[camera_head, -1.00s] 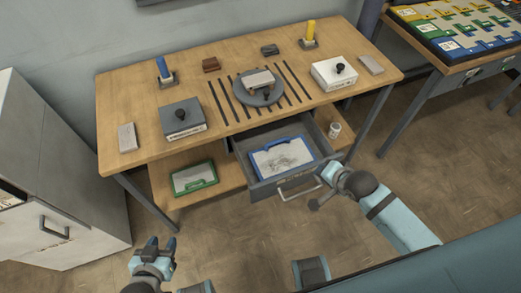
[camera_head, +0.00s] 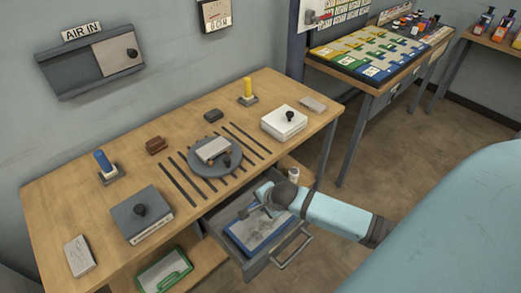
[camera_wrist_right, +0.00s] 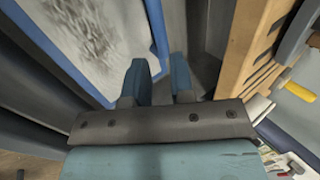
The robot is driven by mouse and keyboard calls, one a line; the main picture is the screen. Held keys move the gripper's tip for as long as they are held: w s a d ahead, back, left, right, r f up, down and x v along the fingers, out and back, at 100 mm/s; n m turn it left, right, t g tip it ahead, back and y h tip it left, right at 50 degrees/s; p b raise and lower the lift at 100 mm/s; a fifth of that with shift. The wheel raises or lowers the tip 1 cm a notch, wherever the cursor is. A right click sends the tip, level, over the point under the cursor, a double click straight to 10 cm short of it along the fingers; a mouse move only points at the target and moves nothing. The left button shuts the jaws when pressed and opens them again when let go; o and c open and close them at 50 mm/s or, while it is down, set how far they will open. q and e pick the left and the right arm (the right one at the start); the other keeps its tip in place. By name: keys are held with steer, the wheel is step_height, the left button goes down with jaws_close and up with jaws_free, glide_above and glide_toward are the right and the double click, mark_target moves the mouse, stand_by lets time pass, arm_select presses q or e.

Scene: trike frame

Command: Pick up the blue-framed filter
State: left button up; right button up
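The blue-framed filter (camera_head: 258,238), a pale grey-smudged sheet in a blue frame, lies in the open grey drawer (camera_head: 297,239) under the workbench. In the right wrist view the filter (camera_wrist_right: 105,35) fills the upper left, with one blue edge running down towards my fingertips. My right gripper (camera_head: 254,207) is over the drawer at the filter's far side. In the wrist view its two blue fingers (camera_wrist_right: 160,82) are apart, with the frame's edge just beyond the gap. I cannot tell whether they touch it. My left gripper is out of view.
A green-framed filter (camera_head: 164,272) lies on the lower shelf, left of the drawer. The wooden bench top (camera_head: 75,200) above carries a grey box (camera_head: 142,215), a white box (camera_head: 284,122) and a round grey plate (camera_head: 215,166). The drawer handle (camera_head: 292,250) sticks out in front.

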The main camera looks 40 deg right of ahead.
mark_target(262, 220)
steer(key=x, duration=0.7)
steer(key=shift+w+d+f+b, duration=0.15)
steer(key=shift+d+b, duration=0.05)
steer(key=shift+b, duration=0.2)
steer(key=shift+c, duration=0.5)
jaws_close()
